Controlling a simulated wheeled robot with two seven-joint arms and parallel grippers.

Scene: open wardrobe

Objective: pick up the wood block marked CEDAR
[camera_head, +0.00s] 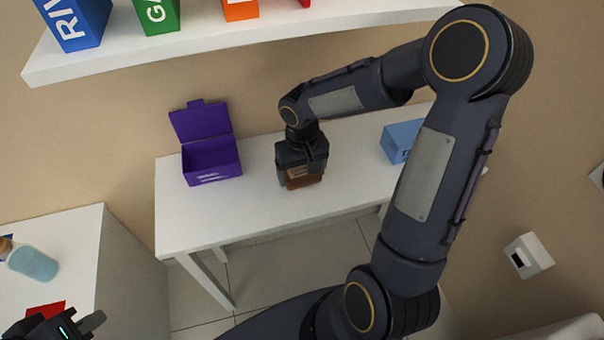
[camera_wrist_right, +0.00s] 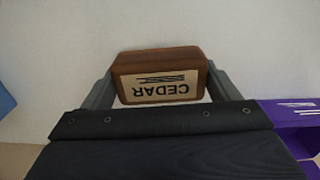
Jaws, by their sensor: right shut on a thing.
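The brown wood block (camera_wrist_right: 160,64) has a light label reading CEDAR, upside down in the right wrist view. It sits between the two fingers of my right gripper (camera_wrist_right: 158,88), one finger against each end. In the head view the block (camera_head: 303,182) shows below my right gripper (camera_head: 302,165), over the white table; whether it touches the tabletop I cannot tell. My right gripper is shut on the block. My left gripper (camera_head: 75,328) shows only in part at the bottom left corner, and its finger opening is unclear.
An open purple box (camera_head: 212,160) stands left of the block on the white table (camera_head: 230,221). A blue box (camera_head: 400,141) stands to the right. A shelf (camera_head: 230,42) with coloured boxes hangs above. A bottle (camera_head: 33,263) lies on a white surface at left.

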